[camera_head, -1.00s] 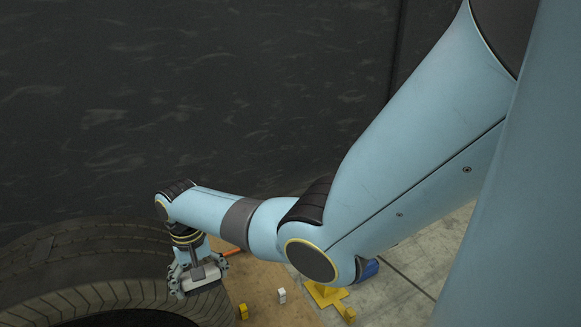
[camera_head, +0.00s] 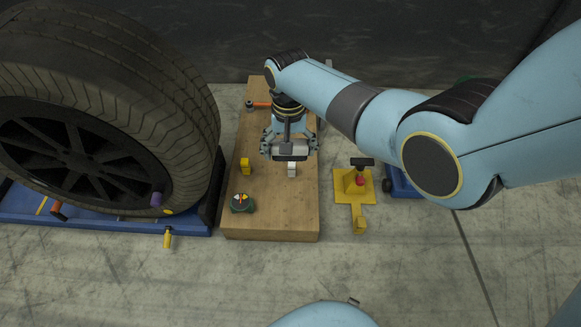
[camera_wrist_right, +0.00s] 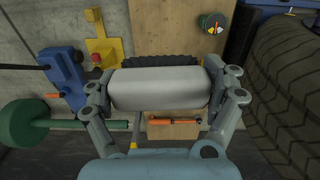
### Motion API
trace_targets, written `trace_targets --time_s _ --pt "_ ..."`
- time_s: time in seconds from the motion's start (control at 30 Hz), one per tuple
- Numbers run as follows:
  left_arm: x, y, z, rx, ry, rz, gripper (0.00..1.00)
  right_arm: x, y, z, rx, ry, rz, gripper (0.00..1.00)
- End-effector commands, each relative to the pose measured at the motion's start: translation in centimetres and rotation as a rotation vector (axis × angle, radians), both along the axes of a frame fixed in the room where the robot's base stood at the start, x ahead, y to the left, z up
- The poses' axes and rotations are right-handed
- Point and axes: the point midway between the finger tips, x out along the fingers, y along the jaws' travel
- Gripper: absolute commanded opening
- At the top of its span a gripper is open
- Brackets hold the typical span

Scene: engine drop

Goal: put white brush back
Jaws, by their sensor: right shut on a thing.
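My right gripper (camera_head: 290,152) hangs over the wooden bench (camera_head: 275,222) in the head view. It is shut on the white brush, whose pale grey-white cylinder (camera_wrist_right: 157,88) lies crosswise between the fingers in the right wrist view. Dark bristles (camera_wrist_right: 155,61) show along its far edge. The brush (camera_head: 290,149) also shows small in the head view. A small white block (camera_head: 292,170) stands on the bench just below the gripper in the picture; I cannot tell what it is. My left gripper is not in view.
A large tyre (camera_head: 150,85) on a blue base (camera_head: 120,226) stands left of the bench. A yellow block (camera_head: 245,166), a green-rimmed gauge (camera_head: 241,203) and an orange-handled tool (camera_head: 262,104) lie on the bench. A yellow stand (camera_head: 355,185) is to its right.

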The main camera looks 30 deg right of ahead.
Motion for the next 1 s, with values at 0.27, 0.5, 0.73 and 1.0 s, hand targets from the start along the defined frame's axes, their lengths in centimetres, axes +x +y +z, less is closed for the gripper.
trace_targets --time_s 0.27,0.5,0.73,1.0 --pt "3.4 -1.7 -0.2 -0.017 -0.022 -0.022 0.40 -2.8 5.0 -15.4 0.003 0.012 -0.013 0.57" --pt "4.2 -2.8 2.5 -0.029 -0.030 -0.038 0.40 -4.6 7.9 -22.7 0.002 0.001 -0.027 0.57" --pt "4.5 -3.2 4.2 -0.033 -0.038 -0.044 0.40 -5.0 8.8 -24.2 -0.001 -0.012 -0.032 0.57" --pt "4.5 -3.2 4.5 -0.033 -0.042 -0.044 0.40 -4.9 8.8 -24.0 -0.001 -0.014 -0.032 0.57"
